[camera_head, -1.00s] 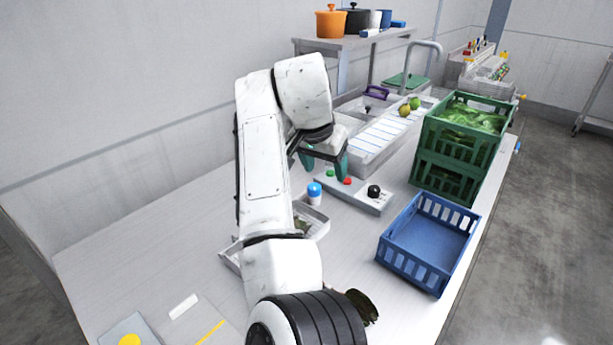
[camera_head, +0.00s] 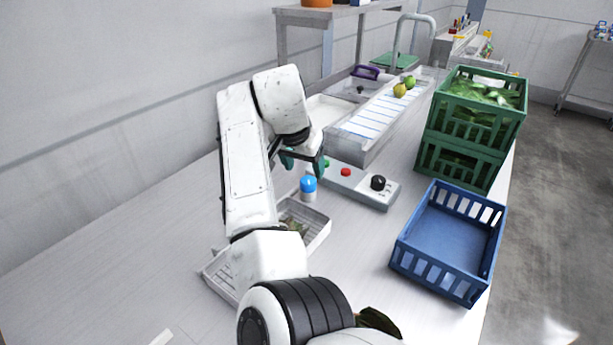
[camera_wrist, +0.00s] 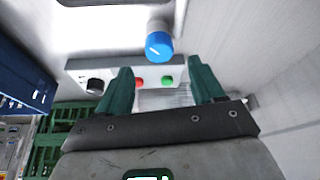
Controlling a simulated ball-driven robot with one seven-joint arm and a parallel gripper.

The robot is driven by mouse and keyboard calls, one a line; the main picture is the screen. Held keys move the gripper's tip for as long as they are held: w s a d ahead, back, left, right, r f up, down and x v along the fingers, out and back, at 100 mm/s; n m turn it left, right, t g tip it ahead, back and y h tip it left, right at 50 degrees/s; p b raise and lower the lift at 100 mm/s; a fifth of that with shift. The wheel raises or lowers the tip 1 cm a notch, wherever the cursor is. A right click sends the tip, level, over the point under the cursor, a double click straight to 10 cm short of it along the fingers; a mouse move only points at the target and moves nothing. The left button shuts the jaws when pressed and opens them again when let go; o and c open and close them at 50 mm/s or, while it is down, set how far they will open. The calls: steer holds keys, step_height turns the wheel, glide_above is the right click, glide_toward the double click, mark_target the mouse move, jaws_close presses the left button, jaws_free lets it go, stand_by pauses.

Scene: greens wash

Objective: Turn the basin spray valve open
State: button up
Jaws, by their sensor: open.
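A blue-topped knob on a white post (camera_head: 308,186) stands on the counter beside the control box; the wrist view shows the blue knob (camera_wrist: 159,45) with a white pointer line on its face. I cannot tell for sure that it is the spray valve. The grey control box (camera_head: 354,182) carries a black knob (camera_head: 378,182), a red button (camera_head: 345,171) and a green button, and it also shows in the wrist view (camera_wrist: 120,70). My gripper (camera_head: 304,162) is open and empty, its green fingers close to the blue knob and apart from it.
A shallow white tray (camera_head: 325,226) with greens lies beneath my arm. An empty blue crate (camera_head: 405,268) stands at the right, with stacked green crates (camera_head: 431,164) of greens behind. A basin (camera_head: 340,148) with a curved tap (camera_head: 403,32) lies beyond. The counter's left is largely clear.

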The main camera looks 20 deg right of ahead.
mark_target(309, 180)
steer(key=shift+x, duration=2.65)
steer(key=shift+c, duration=0.3)
steer(key=c, duration=1)
steer(key=shift+r, duration=0.1)
